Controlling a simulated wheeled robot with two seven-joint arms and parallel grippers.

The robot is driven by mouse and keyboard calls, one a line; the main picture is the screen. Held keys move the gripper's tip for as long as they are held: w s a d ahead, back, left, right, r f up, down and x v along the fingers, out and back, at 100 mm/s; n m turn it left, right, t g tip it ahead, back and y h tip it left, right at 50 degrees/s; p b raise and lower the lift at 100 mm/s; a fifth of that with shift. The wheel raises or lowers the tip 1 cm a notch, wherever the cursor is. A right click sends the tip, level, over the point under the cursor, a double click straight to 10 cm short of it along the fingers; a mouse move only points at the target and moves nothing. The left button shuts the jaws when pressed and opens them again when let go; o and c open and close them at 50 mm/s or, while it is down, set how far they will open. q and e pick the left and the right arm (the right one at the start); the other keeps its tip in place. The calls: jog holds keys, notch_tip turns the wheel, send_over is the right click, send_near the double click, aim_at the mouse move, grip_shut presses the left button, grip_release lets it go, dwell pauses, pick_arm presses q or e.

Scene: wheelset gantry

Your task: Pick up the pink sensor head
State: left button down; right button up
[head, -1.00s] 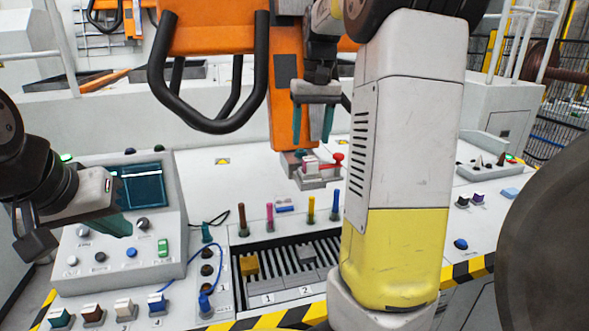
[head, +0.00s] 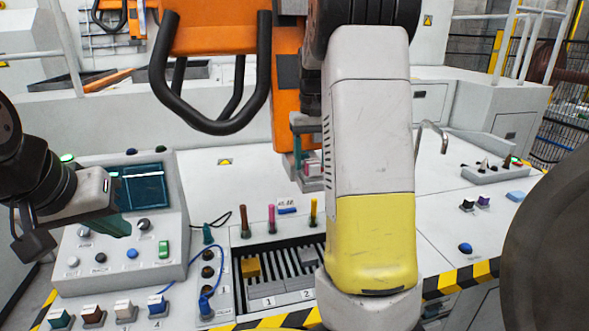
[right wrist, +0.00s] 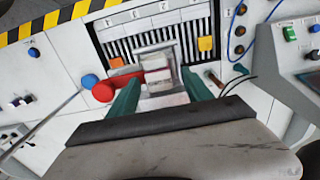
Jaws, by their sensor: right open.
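The pink sensor head (head: 271,218) is a slim upright pink rod in the row behind the slotted tray, between a brown rod (head: 245,220) and a yellow rod (head: 313,211). My right gripper (head: 303,155) is behind and above this row, partly hidden by my right arm. In the right wrist view its teal fingers (right wrist: 161,93) are apart, with a grey clamp block (right wrist: 157,76) and its red lever (right wrist: 103,91) showing between and beside them. I cannot make out the pink rod there. My left gripper (head: 112,224) is over the left console; its jaw gap is unclear.
The slotted tray (head: 240,300) holds a yellow block (head: 250,266) at its left. A console with a screen (head: 143,187) stands at left. An orange frame with a black handle (head: 210,125) hangs above.

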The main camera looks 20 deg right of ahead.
grip_shut()
jog(key=shift+r, duration=0.1)
